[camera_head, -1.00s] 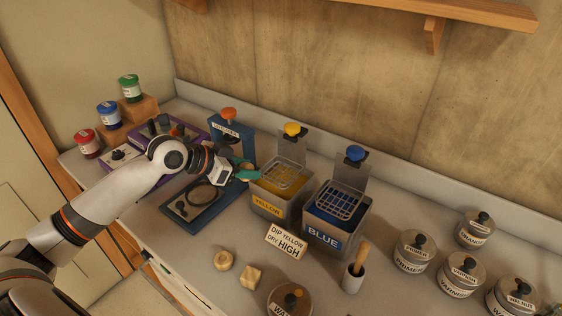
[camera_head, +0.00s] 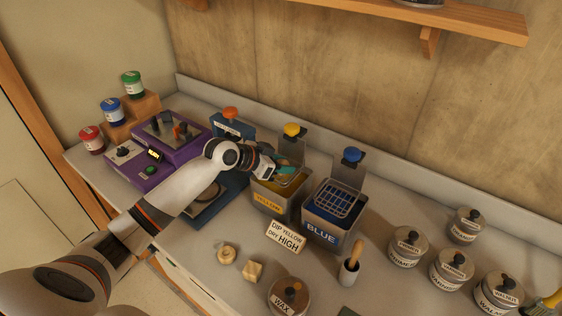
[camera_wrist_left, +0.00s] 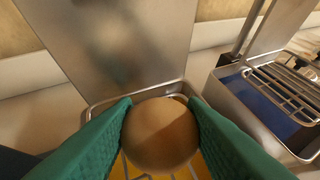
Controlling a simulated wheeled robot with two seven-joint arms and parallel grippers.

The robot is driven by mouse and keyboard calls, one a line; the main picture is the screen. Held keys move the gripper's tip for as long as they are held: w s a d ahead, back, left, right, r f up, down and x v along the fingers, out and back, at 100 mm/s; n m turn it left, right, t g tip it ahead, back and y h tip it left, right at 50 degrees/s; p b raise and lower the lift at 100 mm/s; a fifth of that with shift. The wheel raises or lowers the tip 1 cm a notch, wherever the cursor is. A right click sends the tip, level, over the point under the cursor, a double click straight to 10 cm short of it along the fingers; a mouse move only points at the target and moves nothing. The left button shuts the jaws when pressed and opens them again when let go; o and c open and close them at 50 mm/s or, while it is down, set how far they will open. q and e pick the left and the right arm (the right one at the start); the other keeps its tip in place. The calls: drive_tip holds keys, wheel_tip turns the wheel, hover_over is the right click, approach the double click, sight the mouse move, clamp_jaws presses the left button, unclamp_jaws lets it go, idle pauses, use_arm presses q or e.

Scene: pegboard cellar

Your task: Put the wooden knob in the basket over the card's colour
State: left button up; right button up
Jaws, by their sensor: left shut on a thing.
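The card (camera_head: 286,236) reads "DIP YELLOW DRY HIGH" and stands in front of the yellow tank (camera_head: 268,202). My left gripper (camera_head: 286,172), with green fingers, is over the yellow tank. In the left wrist view it is shut on the round wooden knob (camera_wrist_left: 160,136), with a finger on each side. The knob is above the tank opening, where yellow shows below it. The yellow tank's wire basket is mostly hidden by the gripper and knob. The blue tank (camera_head: 322,233) with its wire basket (camera_head: 341,198) stands to the right. My right gripper is not in view.
Another round wooden piece (camera_head: 226,254) and a wooden cube (camera_head: 253,271) lie on the bench in front. A wax tin (camera_head: 288,297) and a brush holder (camera_head: 348,272) stand near. Several lidded tins are at the right. A purple machine (camera_head: 146,172) is at the left.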

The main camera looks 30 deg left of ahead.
use_arm(q)
drive_tip(key=shift+f, duration=0.1)
drive_tip(key=o, duration=0.8)
drive_tip(key=shift+c, duration=0.2)
drive_tip(key=b+v, duration=0.3)
drive_tip(key=v, duration=0.9)
drive_tip(key=shift+s, duration=0.15)
